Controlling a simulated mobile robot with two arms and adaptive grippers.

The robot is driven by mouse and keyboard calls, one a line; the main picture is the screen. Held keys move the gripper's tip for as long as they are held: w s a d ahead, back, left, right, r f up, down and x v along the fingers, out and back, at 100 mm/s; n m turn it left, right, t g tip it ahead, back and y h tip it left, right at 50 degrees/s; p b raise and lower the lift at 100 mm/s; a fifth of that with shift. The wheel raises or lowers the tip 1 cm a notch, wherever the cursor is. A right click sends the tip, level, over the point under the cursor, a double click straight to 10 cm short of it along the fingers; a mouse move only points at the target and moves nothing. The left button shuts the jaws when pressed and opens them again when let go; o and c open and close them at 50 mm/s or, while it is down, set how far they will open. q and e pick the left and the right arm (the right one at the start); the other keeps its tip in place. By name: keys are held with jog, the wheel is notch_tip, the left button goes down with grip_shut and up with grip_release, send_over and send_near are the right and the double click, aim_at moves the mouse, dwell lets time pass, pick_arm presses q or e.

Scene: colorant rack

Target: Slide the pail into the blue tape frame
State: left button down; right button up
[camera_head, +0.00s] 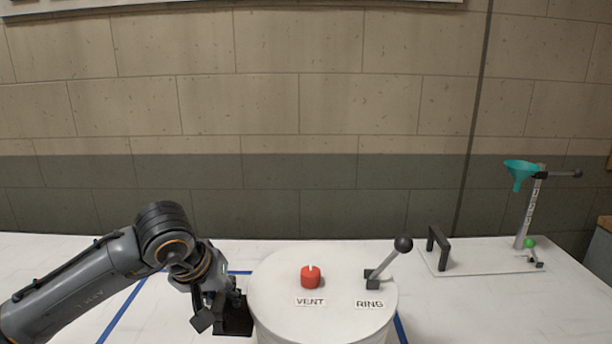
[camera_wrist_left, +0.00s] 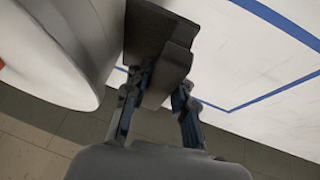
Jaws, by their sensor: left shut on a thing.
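The white round pail (camera_head: 272,293) stands on the table at front centre, its lower part cut off by the picture edge. Its lid bears a red VENT knob (camera_head: 311,279) and a black-balled RING lever (camera_head: 386,262). A dark handle block (camera_head: 236,318) sits at the pail's left side; it also shows in the left wrist view (camera_wrist_left: 157,35). My left gripper (camera_head: 220,303) is shut on this handle, its two fingers on either side in the wrist view (camera_wrist_left: 157,98). Blue tape (camera_head: 121,314) lies left of the pail, with another piece (camera_head: 401,329) at its right. My right gripper is out of view.
The white table is clear left of my arm. A block wall stands behind.

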pick_arm(q)
jog(key=shift+w, duration=3.3)
jog(key=w+p, duration=0.1)
jog(key=w, duration=0.5)
